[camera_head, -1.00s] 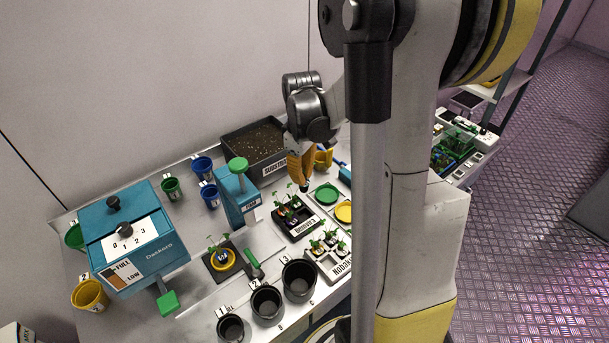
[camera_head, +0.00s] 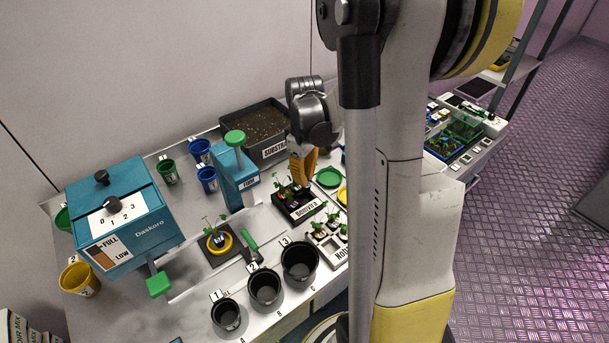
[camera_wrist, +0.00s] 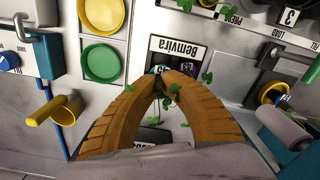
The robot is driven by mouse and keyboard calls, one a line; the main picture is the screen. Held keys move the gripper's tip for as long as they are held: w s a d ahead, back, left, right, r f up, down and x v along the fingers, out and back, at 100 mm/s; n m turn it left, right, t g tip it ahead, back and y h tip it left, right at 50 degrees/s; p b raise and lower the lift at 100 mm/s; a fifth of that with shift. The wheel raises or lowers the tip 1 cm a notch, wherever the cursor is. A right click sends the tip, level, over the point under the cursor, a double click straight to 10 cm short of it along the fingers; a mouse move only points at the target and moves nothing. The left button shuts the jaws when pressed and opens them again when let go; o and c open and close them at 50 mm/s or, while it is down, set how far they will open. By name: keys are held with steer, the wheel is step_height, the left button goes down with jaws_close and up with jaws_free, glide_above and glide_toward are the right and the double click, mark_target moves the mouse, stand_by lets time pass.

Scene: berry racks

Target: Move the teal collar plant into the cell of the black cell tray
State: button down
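My gripper (camera_wrist: 162,74) has its orange fingertips close together over the black cell tray (camera_wrist: 183,46). Green leaves (camera_wrist: 171,89) rise between the fingers, so it appears shut on a plant; its collar is mostly hidden, so I cannot clearly see a teal colour. In the head view my gripper (camera_head: 306,187) is low over the black tray (camera_head: 304,211), labelled Benvira, which holds small plants (camera_head: 287,187). The fingers hide part of the tray, and I cannot tell whether the held plant sits in a cell.
A pale tray (camera_head: 331,252) with small plants lies just in front. A potted plant (camera_head: 217,237) in a yellow ring stands left, by a green-handled tool (camera_head: 249,242). Black pots (camera_head: 264,288) line the front. A teal press (camera_head: 236,180) and substrate box (camera_head: 255,128) stand behind.

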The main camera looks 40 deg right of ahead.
mark_target(304, 188)
steer(key=shift+f+b, duration=1.75)
steer(key=shift+f, duration=0.6)
steer(key=c, duration=1.5)
jaws_free()
steer(key=shift+r, duration=0.15)
step_height(304, 188, up, 9)
steer(key=p, duration=0.6)
steer(key=shift+p, duration=0.35)
